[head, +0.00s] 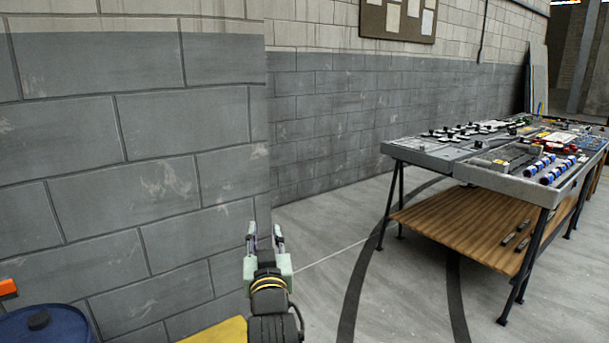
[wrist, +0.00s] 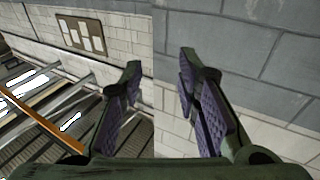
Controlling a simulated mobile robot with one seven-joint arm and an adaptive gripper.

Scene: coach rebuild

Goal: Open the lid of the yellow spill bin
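A yellow surface (head: 216,333) shows at the bottom edge of the head view, left of my arm. It may be part of the yellow spill bin; most of it is cut off, and I cannot tell lid from body. My gripper (head: 265,236) is raised in front of the grey block wall, above and to the right of the yellow surface. In the wrist view my gripper (wrist: 160,78) has its two purple-padded fingers apart, with nothing between them. The yellow surface is not in the wrist view.
A blue drum (head: 45,326) with a black cap and an orange object (head: 8,288) are at the lower left. The block wall (head: 140,170) stands close behind. A cluttered workbench (head: 440,155) with a wooden lower shelf stands at the right. Floor between wall and bench is clear.

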